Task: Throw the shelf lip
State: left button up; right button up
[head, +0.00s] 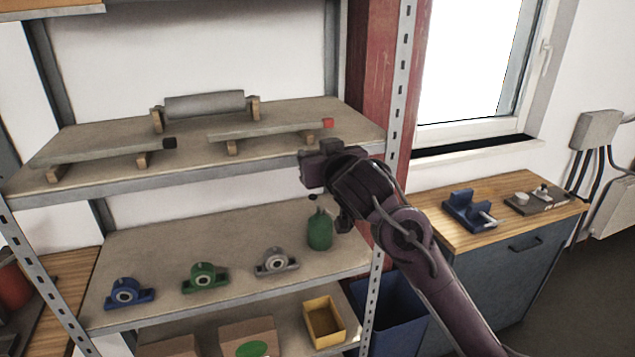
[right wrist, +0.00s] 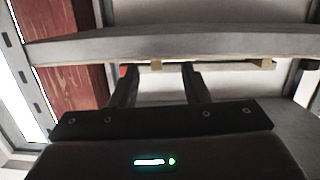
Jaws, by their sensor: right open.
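The upper shelf's grey front lip (head: 215,182) runs across the head view. It also crosses the right wrist view (right wrist: 150,46). On that shelf, a flat bar with a red end (head: 268,130) and one with a black end (head: 100,152) rest on small wooden blocks. My right gripper (head: 312,165) is at the shelf's right front, close to the lip and the red-ended bar. In the right wrist view its two fingers (right wrist: 158,82) stand apart with nothing seen between them. I cannot tell whether they touch the lip. My left gripper is not in view.
A grey roller (head: 204,104) lies at the back of the upper shelf. Below are blue (head: 124,294), green (head: 205,278) and grey bearing blocks (head: 276,262) and a green bottle (head: 320,232). A perforated upright (head: 398,120) stands right of the gripper. A workbench (head: 470,235) is at right.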

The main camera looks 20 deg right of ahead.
jog(key=shift+g, duration=0.5)
notch_tip(320, 180, down, 5)
jog(key=shift+w+b, duration=0.1)
jog(key=shift+b, duration=0.2)
jog(key=shift+r, duration=0.1)
